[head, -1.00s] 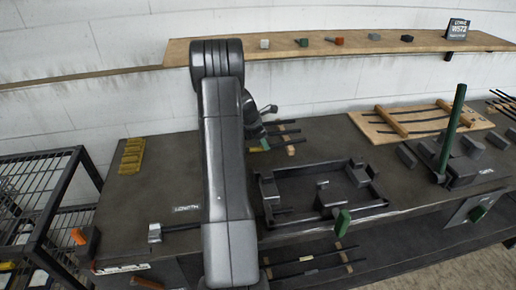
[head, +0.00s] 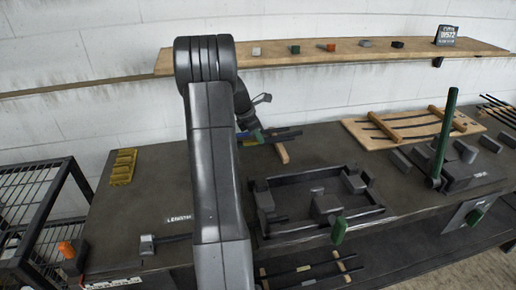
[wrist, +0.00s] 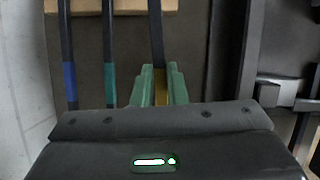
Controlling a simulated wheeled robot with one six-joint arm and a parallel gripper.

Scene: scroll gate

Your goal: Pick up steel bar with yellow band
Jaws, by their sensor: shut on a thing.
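The steel bar with the yellow band (wrist: 156,35) lies lengthwise in the wrist view, its yellow band between the green fingers of my gripper (wrist: 159,75). The gripper is shut on it at the band. To its left lie a bar with a blue band (wrist: 68,50) and a bar with a green band (wrist: 108,50), both apart from the fingers. The bars' far ends meet a wooden rest (wrist: 125,6). In the head view my gripper is small beside the dark bars (head: 283,134) behind the tray, partly hidden by my arm.
A dark open-topped frame (head: 322,228) with blocks stands just in front of the bars. A green upright post (head: 447,125) and a wooden board (head: 400,128) are to the right. A shelf (head: 330,55) runs along the wall. A yellow holder (head: 123,166) is at left.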

